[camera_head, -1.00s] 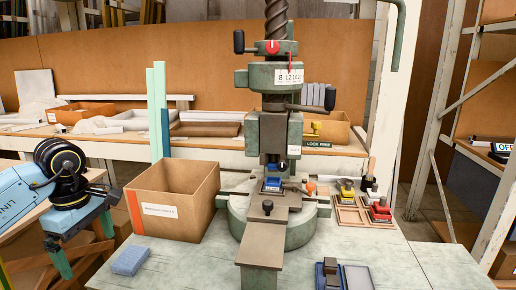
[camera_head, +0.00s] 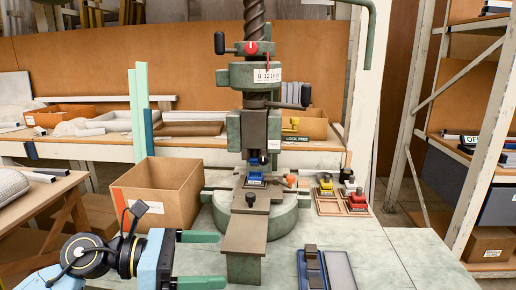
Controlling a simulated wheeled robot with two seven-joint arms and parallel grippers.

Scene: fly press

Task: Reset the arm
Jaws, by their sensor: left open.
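My left gripper (camera_head: 200,259) is in the lower left of the head view. Its two green fingers are spread apart, point right, and have nothing between them. It is in front of the cardboard box and left of the press's grey front plate (camera_head: 245,235). The green fly press (camera_head: 254,128) stands in the middle of the bench, with its screw (camera_head: 256,15) rising out of the top. A dark knob (camera_head: 220,43) sticks up on its left side by a red knob. A small blue block (camera_head: 256,179) sits under the ram. My right gripper is not in view.
An open cardboard box (camera_head: 165,195) stands left of the press. A wooden tray (camera_head: 342,203) with yellow and red pieces is to its right. A blue stamp-like piece (camera_head: 312,269) and a pad (camera_head: 340,270) lie at the front. The bench's right side is clear.

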